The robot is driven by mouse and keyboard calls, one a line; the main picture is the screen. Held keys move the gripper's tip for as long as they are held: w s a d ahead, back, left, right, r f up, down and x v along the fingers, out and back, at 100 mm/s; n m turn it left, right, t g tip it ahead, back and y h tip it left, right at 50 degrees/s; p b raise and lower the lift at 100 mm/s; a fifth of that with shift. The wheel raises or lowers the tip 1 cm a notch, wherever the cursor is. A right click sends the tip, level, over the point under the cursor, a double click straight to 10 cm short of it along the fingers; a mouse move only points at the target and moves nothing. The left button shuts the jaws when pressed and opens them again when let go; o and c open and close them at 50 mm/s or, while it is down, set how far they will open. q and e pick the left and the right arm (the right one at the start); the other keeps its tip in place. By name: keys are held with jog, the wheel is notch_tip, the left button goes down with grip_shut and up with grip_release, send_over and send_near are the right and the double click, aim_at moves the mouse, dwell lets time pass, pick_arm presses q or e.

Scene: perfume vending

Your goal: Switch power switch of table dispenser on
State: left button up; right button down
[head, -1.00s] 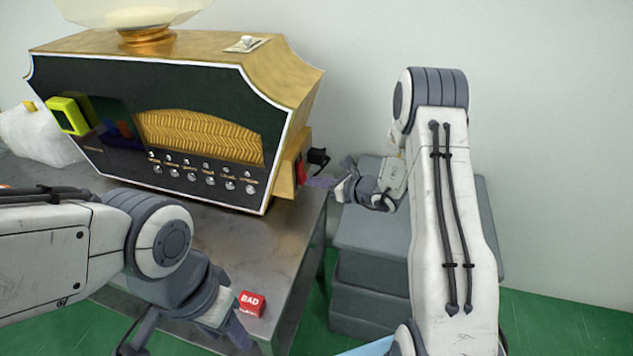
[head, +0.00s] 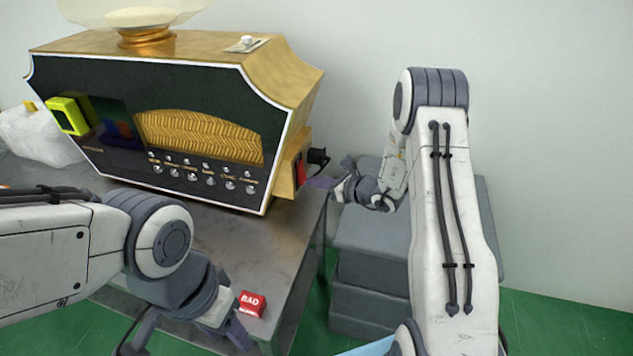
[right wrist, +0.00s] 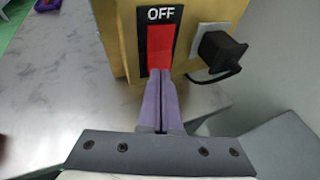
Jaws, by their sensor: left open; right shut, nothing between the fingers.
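The table dispenser (head: 200,120), a gold and black cabinet, stands on the grey table. Its red power switch (head: 301,171) is on the right side, and in the right wrist view the switch (right wrist: 160,47) sits in a black plate marked OFF at the top. My right gripper (head: 318,182) is shut and empty, its purple fingertips (right wrist: 160,78) at the lower end of the red switch. I cannot tell whether they touch it. My left gripper (head: 190,345) is open at the table's front, partly cut off by the frame's lower edge.
A black plug (right wrist: 220,52) with a cable sits right of the switch. A red BAD block (head: 252,304) lies near the table's front edge. A yellow-green object (head: 68,115) is at the dispenser's left front. Grey boxes (head: 372,245) stand right of the table.

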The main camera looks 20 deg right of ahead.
jog(key=shift+b+x, duration=0.45)
jog(key=shift+x, duration=0.45)
dwell(0.4)
jog(key=shift+s+d+r, duration=0.25)
jog(key=shift+s+d, duration=0.1)
jog(key=shift+s, duration=0.05)
jog(key=p+v, duration=0.2)
jog(key=v, duration=0.6)
dwell(0.6)
